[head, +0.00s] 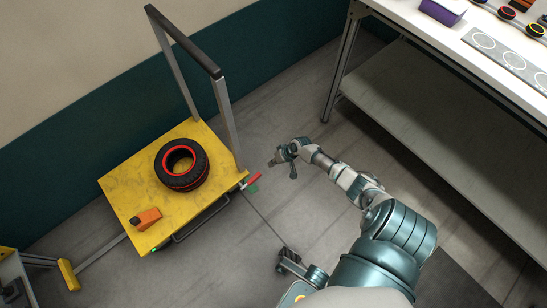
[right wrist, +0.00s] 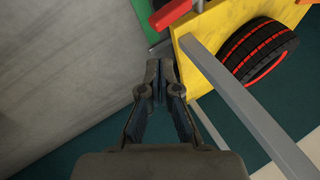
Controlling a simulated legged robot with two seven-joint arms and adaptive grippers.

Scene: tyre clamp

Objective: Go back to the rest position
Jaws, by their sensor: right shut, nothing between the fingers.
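My right gripper (head: 281,159) is in the middle of the head view, at the end of my outstretched right arm. It is to the right of the yellow cart and apart from it. In the right wrist view its dark fingers (right wrist: 161,78) meet at the tips, shut with nothing between them. A black tyre with red rings (head: 181,165) lies flat on the yellow cart (head: 128,187); the tyre also shows in the right wrist view (right wrist: 258,50).
The cart has a grey upright handle frame (head: 225,115), and an orange block (head: 146,218) sits on it. A red handle (head: 251,180) sticks out at its right corner. A white workbench (head: 440,40) with a purple bin (head: 443,11) stands upper right. Open floor lies between.

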